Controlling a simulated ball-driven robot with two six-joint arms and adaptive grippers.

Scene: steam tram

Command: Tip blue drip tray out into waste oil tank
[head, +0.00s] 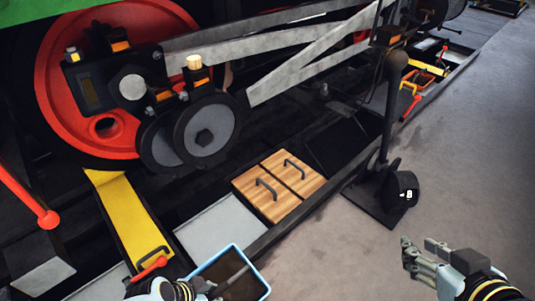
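The blue drip tray (264,273) is at the bottom centre, cut off by the picture's lower edge. It has a light blue rim and a dark brown inside, and a thin grey bar shows across it. My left gripper (208,287) is at the tray's left side, partly cut off by the lower edge. I cannot tell whether its fingers are closed on the rim. My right gripper (418,255) is open and empty over the grey floor at the lower right. I cannot identify a waste oil tank for certain.
Two wooden covers with handles (278,186) lie beyond the tray. A yellow plate (135,222) and a red-knobbed lever (47,218) are at left. A black post with a foot plate (386,190) stands right of the covers. The floor (470,150) at right is clear.

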